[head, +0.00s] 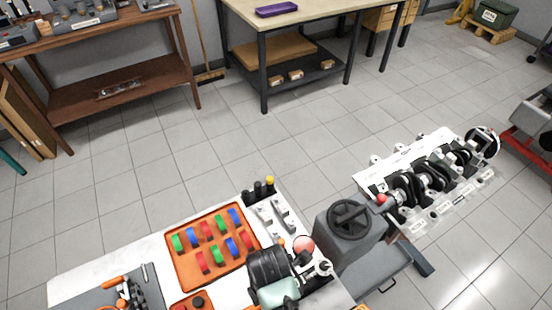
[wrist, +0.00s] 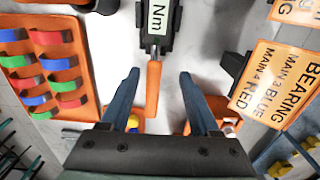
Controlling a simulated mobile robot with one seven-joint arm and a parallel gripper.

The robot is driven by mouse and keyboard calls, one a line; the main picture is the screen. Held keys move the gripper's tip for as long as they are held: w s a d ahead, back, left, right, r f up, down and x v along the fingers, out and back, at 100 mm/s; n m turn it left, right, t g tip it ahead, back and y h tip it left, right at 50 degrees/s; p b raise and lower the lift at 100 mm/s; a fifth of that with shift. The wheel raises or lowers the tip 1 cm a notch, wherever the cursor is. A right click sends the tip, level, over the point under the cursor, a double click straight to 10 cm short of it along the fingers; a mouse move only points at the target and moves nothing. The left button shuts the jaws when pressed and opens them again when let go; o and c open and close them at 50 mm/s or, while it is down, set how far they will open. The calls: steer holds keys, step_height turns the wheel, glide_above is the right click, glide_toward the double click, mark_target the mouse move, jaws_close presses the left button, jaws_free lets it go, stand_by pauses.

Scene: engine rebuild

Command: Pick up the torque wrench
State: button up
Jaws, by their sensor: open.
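The torque wrench shows in the wrist view as a dark body with a white "Nm" label (wrist: 158,18) and an orange handle (wrist: 153,92). The handle points down the picture, between the two fingers of my gripper (wrist: 159,75). My gripper is open, with one blue-grey finger on each side of the handle and visible gaps to both. I cannot tell how far the fingers are above the bench. In the head view I cannot make out the wrench clearly.
An orange tray of coloured bearing shells (wrist: 42,62) lies left of my gripper. An orange bearing label card (wrist: 275,82) is at the right. In the head view, an engine block with a crankshaft (head: 430,180) stands right of the bench, and the tiled floor beyond (head: 290,140) is clear.

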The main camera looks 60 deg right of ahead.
steer(key=shift+w+d+f+p, duration=0.1)
steer(key=shift+w+f+p, duration=0.1)
steer(key=shift+f, duration=1.05)
steer(key=shift+w+d+f+p, duration=0.1)
steer(key=shift+w+f, duration=0.05)
steer(key=shift+f, duration=1.05)
jaws_close()
